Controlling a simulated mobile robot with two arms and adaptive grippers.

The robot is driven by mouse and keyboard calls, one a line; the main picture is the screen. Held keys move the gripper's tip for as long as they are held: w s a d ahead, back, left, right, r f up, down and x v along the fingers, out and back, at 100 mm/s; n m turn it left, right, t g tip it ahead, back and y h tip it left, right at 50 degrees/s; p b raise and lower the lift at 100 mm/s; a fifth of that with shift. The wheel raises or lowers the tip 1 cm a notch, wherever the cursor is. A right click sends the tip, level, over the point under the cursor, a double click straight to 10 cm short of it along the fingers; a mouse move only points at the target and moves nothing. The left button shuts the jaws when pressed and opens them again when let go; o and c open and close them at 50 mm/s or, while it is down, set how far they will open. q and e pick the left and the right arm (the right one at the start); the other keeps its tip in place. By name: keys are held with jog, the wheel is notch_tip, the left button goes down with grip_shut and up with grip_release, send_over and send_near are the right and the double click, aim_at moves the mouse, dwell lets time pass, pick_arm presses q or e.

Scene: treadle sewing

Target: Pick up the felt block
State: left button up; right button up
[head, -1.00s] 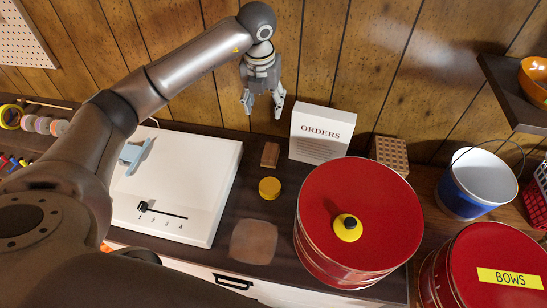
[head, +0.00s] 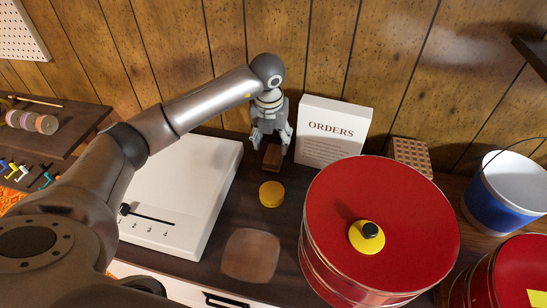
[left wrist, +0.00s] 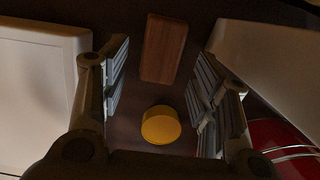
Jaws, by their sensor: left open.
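The felt block, as I take it, is a small brown block with a wood-like face (head: 271,159) on the dark tabletop, left of the orders card. My left gripper (head: 270,146) is open and pointing down at the block, one finger showing on each side of its upper end. In the left wrist view, the block (left wrist: 163,48) lies between the lines of the open fingers (left wrist: 158,80), towards the top of the picture. I cannot tell whether the fingertips are level with it. My right gripper is in neither view.
A yellow round cake (head: 271,194) sits just in front of the block. The white orders card (head: 331,134) stands close right. A big red tin (head: 405,205) is front right, a white flat machine (head: 190,190) left. A brown patch (head: 250,256) lies in front.

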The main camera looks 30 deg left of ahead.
aim_at(274, 153)
pick_arm(q)
jog(key=f, duration=0.4)
jog(key=w+f+p, duration=0.1)
jog(key=f, duration=0.1)
jog(key=shift+f, duration=0.25)
jog(key=shift+s, duration=0.1)
jog(key=shift+c, duration=0.3)
jog(key=c, duration=0.8)
jog(key=shift+r, duration=0.2)
